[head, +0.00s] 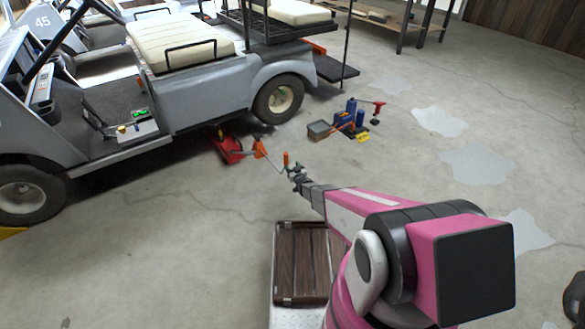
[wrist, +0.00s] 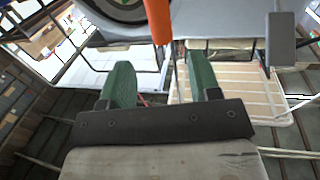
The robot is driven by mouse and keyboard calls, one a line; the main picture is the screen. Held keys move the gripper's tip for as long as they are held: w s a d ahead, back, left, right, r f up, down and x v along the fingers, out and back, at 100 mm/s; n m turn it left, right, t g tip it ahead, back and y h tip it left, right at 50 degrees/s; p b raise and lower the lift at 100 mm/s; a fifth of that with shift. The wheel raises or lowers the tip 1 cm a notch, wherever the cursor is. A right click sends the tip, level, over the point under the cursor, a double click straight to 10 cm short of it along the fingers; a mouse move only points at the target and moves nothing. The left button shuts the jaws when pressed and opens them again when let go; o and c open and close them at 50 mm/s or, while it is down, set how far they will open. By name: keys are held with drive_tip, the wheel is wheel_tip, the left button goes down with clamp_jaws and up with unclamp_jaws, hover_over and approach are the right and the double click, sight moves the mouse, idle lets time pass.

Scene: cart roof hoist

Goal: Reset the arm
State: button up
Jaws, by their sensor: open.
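My arm reaches out from the lower right in the head view, with my gripper (head: 298,175) at its end, over the floor in front of the cart. In the wrist view my gripper (wrist: 160,85) shows two green fingers held apart with nothing between them. An orange crank handle (head: 286,160) is close beside the fingertips in the head view. An orange piece also hangs just beyond the fingers in the wrist view (wrist: 159,20). The crank leads to a red jack (head: 229,147) on the floor by the cart's side. Whether the fingers touch the handle I cannot tell.
The grey golf cart (head: 208,90) stands at the upper left. A grey box (head: 319,130) and blue and red tools (head: 351,115) lie on the floor right of the jack. A brown slatted panel (head: 302,262) is below my arm.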

drive_tip(key=s+d+r+m+g+h, duration=0.2)
drive_tip(key=s+d+r+g+h, duration=0.15)
drive_tip(key=d+r, duration=0.35)
drive_tip(key=s+d+r+m+g+h, duration=0.1)
drive_tip(key=s+d+r+g+h, duration=0.3)
drive_tip(key=r, duration=0.5)
drive_tip(key=s+d+r+g, duration=0.2)
drive_tip(key=s+r, duration=0.3)
drive_tip(key=s, duration=0.4)
drive_tip(key=s+d+r+m+g, duration=0.1)
drive_tip(key=s+d+r+g, duration=0.2)
drive_tip(key=s+r, duration=0.3)
drive_tip(key=s+d+r+g, duration=0.2)
drive_tip(key=s+r+g, duration=0.2)
drive_tip(key=s, duration=0.9)
wheel_tip(320, 180, up, 2)
drive_tip(key=shift+d+r+y, duration=0.15)
drive_tip(key=shift+r+y, duration=0.05)
drive_tip(key=shift+y, duration=0.15)
